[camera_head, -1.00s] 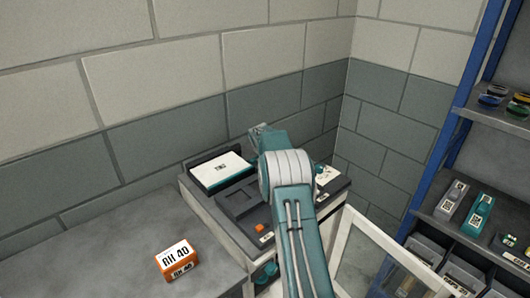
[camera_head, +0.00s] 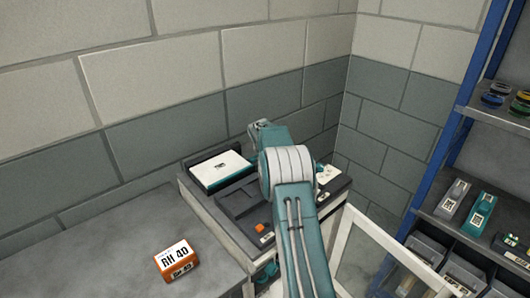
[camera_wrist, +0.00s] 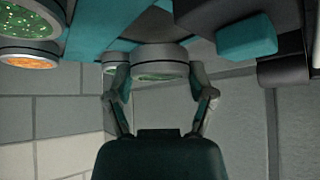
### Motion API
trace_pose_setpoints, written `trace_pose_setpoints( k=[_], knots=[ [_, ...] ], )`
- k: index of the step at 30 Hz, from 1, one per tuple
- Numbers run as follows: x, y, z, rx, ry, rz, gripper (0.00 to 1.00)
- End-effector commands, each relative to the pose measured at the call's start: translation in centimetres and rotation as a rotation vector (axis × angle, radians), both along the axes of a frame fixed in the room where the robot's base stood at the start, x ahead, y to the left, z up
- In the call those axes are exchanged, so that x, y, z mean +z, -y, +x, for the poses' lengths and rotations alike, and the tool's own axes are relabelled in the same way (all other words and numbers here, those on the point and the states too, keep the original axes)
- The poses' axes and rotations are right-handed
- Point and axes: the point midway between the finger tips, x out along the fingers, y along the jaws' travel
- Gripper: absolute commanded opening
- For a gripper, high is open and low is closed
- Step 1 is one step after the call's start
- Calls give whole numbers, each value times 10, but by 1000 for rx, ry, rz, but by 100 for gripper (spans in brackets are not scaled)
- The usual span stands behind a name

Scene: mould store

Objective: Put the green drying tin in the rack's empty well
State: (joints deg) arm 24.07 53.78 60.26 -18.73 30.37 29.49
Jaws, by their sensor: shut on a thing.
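In the wrist view, my gripper (camera_wrist: 159,80) is shut on a round grey-rimmed tin with a green speckled face (camera_wrist: 158,77), which I take to be the green drying tin. Beyond it is a teal surface (camera_wrist: 95,38), which may be the rack. At upper left are a green speckled tin (camera_wrist: 35,18) and an orange one (camera_wrist: 28,62). Another round grey rim (camera_wrist: 113,58) shows beside the left finger. I cannot make out the empty well. In the head view, my arm hides the fingers and the held tin.
In the head view, a dark-topped unit (camera_head: 238,206) with a white-lidded case (camera_head: 222,170) stands against the wall. An orange RH 40 box (camera_head: 176,260) lies on the grey bench (camera_head: 100,245), otherwise largely clear. A blue-framed shelf (camera_head: 440,125) with bins stands at right, near a pale-framed panel (camera_head: 345,240).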

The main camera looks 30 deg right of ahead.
Motion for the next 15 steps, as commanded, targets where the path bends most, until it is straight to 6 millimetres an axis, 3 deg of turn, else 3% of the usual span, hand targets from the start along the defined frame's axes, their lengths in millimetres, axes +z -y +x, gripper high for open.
trace_pose_setpoints(
  k=[15],
  knots=[
    [32,1,1,0,9,-4,23]
  ],
)
